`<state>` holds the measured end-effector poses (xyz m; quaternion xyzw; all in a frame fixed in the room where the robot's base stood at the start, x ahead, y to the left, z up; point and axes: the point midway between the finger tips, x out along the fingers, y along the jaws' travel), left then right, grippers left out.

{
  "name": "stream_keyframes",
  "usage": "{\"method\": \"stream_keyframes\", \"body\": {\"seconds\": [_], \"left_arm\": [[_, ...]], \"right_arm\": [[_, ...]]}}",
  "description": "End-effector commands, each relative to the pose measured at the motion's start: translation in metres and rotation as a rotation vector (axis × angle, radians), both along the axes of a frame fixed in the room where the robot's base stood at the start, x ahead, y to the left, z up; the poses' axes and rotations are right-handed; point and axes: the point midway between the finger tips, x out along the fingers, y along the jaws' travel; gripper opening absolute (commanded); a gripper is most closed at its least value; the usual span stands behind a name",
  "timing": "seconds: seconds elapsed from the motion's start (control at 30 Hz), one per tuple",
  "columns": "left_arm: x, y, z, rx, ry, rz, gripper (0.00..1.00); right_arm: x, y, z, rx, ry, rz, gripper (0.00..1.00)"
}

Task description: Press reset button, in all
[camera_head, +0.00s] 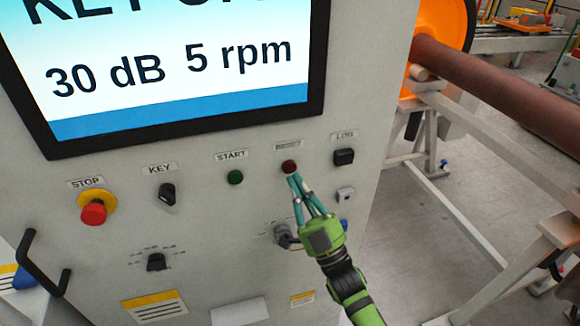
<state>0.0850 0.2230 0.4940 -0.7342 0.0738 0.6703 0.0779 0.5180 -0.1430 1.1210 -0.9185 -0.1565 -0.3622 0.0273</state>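The reset button (289,167) is a small dark red round button on the light grey control panel (215,205), under a label whose text is blurred. My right gripper (297,179), green and grey with teal fingers, comes up from the lower right. Its fingertips lie close together just below the button, at its lower edge. I cannot tell whether they touch it. The fingers look shut, with nothing between them. My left gripper is not in view.
A green START button (235,177), KEY switch (168,194), red STOP button (93,212) and black LOG switch (344,156) share the panel. A screen (180,65) is above. A brown axle (500,90) with an orange wheel (444,25) stands right. A black handle (40,265) juts out lower left.

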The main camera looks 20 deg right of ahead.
Motion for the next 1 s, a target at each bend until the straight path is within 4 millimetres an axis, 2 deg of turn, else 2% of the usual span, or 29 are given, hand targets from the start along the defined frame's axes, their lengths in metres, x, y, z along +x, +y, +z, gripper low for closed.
{"method": "stream_keyframes", "body": {"seconds": [0.4, 1.0], "left_arm": [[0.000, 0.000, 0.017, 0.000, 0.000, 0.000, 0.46], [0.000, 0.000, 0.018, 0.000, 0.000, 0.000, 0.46]], "right_arm": [[-0.040, -0.002, 0.001, 0.000, 0.001, 0.000, 0.00], [-0.045, -0.002, 0.000, 0.000, 0.000, 0.000, 0.00]]}}
